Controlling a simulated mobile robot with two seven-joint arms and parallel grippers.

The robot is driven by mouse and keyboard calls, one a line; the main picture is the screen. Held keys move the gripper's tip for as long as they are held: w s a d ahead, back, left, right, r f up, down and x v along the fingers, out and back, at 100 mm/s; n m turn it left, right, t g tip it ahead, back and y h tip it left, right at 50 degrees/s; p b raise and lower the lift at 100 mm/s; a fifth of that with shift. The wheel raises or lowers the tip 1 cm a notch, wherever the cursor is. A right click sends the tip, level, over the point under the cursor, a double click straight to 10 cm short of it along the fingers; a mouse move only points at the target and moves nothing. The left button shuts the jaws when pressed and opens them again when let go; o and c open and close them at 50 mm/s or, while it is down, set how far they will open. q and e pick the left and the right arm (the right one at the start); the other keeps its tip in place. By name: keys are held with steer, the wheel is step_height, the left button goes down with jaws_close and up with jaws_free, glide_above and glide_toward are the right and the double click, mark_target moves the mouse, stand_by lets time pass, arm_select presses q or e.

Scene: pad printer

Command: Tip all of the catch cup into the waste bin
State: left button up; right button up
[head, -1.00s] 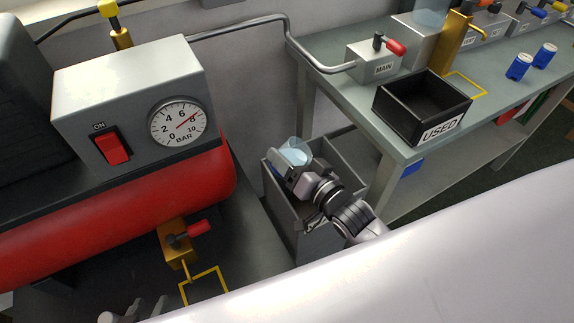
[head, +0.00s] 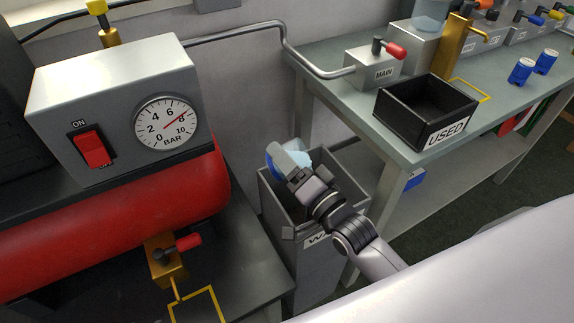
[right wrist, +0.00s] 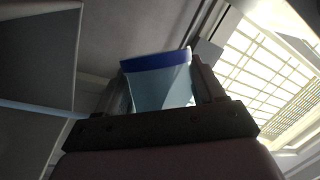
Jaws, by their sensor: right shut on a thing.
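The catch cup (head: 274,163), clear with a blue band and pale blue inside, is held over the mouth of the grey waste bin (head: 325,272). My right gripper (head: 292,170) is shut on it. In the right wrist view the cup (right wrist: 160,85) sits between the two fingers, its blue band at the far end. The cup looks tilted in the head view; I cannot tell how far, or whether anything is pouring out. The bin's label is partly covered by my arm, and most of its inside is hidden. My left gripper is not in view.
A green-grey bench (head: 335,58) stands right of the bin, with a black USED tray (head: 400,120) near its edge. The red air tank (head: 120,210) and gauge box (head: 110,75) stand left. A brass valve (head: 165,262) with a red handle is at the lower left.

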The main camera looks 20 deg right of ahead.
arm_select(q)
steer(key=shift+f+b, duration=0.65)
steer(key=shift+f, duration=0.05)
arm_select(e)
steer(key=m, duration=0.1)
steer(key=r+m+t, duration=0.1)
steer(key=m, duration=0.1)
steer(key=m+t+h, duration=0.1)
steer(key=shift+d+r+m, duration=0.2)
steer(key=shift+d+m, duration=0.1)
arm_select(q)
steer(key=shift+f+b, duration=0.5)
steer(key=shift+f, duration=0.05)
arm_select(e)
steer(key=shift+s+d+r+m+t+h, duration=0.1)
steer(key=shift+r+m+t+h, duration=0.15)
steer(key=shift+m, duration=0.4)
steer(key=shift+d+r+m+t+h, duration=0.15)
steer(key=shift+m+t+h, duration=0.2)
steer(key=shift+m, duration=0.35)
steer(key=shift+s+d+r+m+t+h, duration=0.1)
steer(key=shift+r+m+t+h, duration=0.15)
steer(key=shift+m, duration=0.4)
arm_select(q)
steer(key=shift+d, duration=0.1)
